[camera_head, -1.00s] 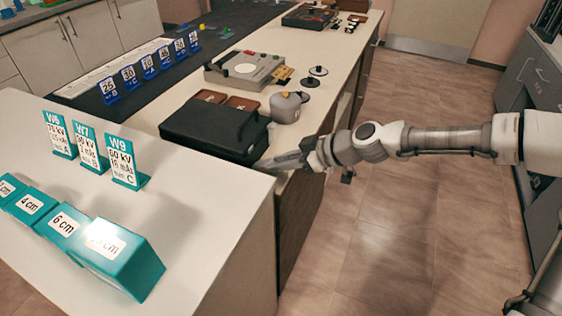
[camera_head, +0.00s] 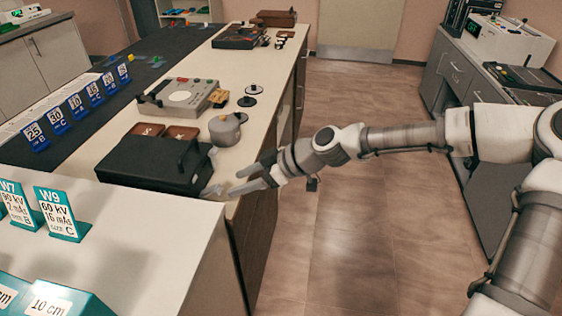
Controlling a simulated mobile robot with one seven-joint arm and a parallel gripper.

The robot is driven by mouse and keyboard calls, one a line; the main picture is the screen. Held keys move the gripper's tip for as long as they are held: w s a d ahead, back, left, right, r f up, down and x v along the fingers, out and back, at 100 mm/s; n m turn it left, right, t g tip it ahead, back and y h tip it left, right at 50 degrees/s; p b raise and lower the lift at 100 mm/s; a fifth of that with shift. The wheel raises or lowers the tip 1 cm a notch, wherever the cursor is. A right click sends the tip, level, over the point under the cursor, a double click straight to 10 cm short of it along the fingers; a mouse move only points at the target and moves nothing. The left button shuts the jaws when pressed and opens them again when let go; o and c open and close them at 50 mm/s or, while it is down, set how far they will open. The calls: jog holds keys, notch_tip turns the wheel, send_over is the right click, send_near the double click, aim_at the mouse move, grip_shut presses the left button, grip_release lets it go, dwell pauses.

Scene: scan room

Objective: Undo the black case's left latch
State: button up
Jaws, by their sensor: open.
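The black case (camera_head: 148,162) lies closed on the white counter, with its handle side facing right toward the counter's edge. My gripper (camera_head: 232,182) is open and empty, just right of the case's front right corner, at about the counter's edge. A small gap seems to separate the fingers from the case, but I cannot tell its depth. The latches are too small and dark to make out, and the left one may be hidden by the case's side or my fingers.
A grey kettle-like pot (camera_head: 226,131) and brown trays (camera_head: 180,133) stand behind the case. A grey device (camera_head: 180,95) is farther back. Teal W9 sign (camera_head: 60,214) and teal blocks (camera_head: 62,299) are at the near left. The floor (camera_head: 350,225) right of the counter is clear.

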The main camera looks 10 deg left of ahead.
jog(key=p+v, duration=0.2)
jog(key=v, duration=1)
jog(key=shift+d+r, duration=0.15)
jog(key=shift+d, duration=0.05)
